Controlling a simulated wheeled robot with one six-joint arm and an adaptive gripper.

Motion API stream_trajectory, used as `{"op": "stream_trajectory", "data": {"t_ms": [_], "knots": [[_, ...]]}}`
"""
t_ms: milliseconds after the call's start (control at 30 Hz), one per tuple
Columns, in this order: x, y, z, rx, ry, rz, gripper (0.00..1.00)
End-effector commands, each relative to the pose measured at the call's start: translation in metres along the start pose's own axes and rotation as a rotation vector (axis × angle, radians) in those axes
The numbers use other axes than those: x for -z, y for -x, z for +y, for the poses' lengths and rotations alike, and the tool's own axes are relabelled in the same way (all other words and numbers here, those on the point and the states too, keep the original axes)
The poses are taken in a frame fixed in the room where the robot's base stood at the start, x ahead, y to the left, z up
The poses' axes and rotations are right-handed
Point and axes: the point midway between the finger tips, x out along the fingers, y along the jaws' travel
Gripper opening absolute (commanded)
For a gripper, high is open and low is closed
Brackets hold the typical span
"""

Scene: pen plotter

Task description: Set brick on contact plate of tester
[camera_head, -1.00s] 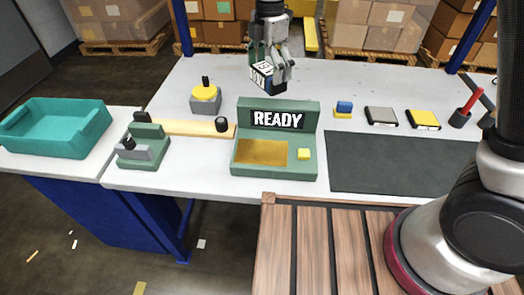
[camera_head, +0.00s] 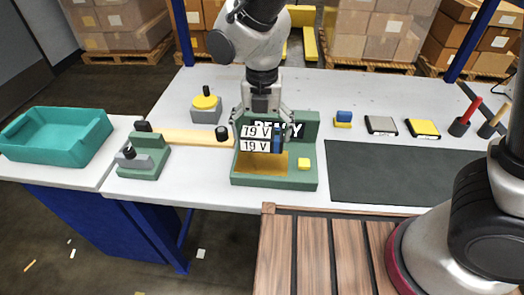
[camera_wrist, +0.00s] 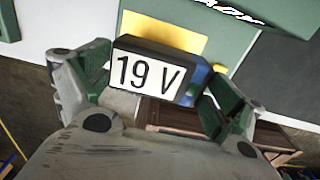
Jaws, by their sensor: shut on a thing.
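My gripper (camera_head: 262,125) is shut on the brick (camera_head: 257,146), a dark block with white "19 V" labels and a blue end. The brick also shows between the fingers in the wrist view (camera_wrist: 155,72). The green tester (camera_head: 305,182) stands on the white table, with a gold contact plate (camera_head: 270,167), a yellow button (camera_head: 304,164) and a display partly hidden by my gripper. In the head view the brick is in front of the display and covers the upper left of the plate. I cannot tell whether it touches the plate.
A dark mat (camera_head: 390,172) lies right of the tester. Behind it are a small blue and yellow block (camera_head: 343,119), a grey box (camera_head: 381,125) and a yellow box (camera_head: 423,127). Left are a green clamp fixture (camera_head: 140,161), a wooden bar (camera_head: 188,137) and a teal bin (camera_head: 50,140).

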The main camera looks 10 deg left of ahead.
Motion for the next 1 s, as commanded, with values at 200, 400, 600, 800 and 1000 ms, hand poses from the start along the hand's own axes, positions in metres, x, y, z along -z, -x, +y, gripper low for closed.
{"op": "stream_trajectory", "data": {"t_ms": [200,400,600,800,1000], "knots": [[0.000,-0.024,0.000,0.001,-0.002,0.000,0.54],[0.000,-0.052,0.000,0.002,-0.002,0.001,0.54],[-0.001,-0.058,0.001,-0.002,-0.003,-0.001,0.54],[0.000,-0.061,0.000,-0.001,-0.003,-0.001,0.54],[0.000,-0.061,0.000,-0.001,-0.003,-0.001,1.00]]}}
